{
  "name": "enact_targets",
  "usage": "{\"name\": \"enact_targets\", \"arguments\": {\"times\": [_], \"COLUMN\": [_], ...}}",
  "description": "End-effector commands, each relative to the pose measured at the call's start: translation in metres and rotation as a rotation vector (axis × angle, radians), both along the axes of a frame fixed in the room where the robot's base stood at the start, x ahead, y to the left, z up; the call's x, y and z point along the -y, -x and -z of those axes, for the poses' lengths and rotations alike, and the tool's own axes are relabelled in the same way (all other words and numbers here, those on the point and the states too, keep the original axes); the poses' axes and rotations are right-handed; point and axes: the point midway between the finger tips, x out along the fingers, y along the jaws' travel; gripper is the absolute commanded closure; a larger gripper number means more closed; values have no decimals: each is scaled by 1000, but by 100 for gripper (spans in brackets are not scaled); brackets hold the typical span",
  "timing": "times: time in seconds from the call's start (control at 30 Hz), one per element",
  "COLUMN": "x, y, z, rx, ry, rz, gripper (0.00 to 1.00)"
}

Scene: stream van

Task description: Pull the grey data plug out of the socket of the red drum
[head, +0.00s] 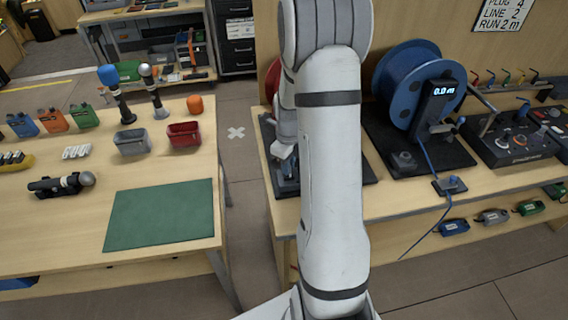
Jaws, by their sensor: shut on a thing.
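The red drum (272,82) stands on the right-hand bench behind my arm; only a sliver of its left rim shows. Its dark base plate (268,132) shows at the bench's left end. My gripper (285,160) is low over the front left of this plate, pointing down, partly covered by my own arm. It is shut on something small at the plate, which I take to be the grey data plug. The plug and socket are too hidden to make out, so I cannot tell whether the plug is seated.
A blue drum (405,85) with a lit display (444,90) stands to the right, its cable hanging over the bench front. A control panel (512,138) is beyond it. The left table holds bins, handles and a green mat (160,215). A floor gap separates the benches.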

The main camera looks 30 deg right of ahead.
Motion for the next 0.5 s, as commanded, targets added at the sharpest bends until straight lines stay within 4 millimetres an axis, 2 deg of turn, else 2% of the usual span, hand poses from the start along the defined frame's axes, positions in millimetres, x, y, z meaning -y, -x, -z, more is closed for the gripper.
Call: {"name": "enact_targets", "arguments": {"times": [0.07,0.1,0.27,0.5], "x": [1,1,1,1], "y": [-2,-2,-2,-2], "z": [-1,-1,-1,-1], "rx": [5,5,6,7], "ry": [2,2,2,3], "rz": [0,0,0,1], "gripper": [100,86,99,100]}}
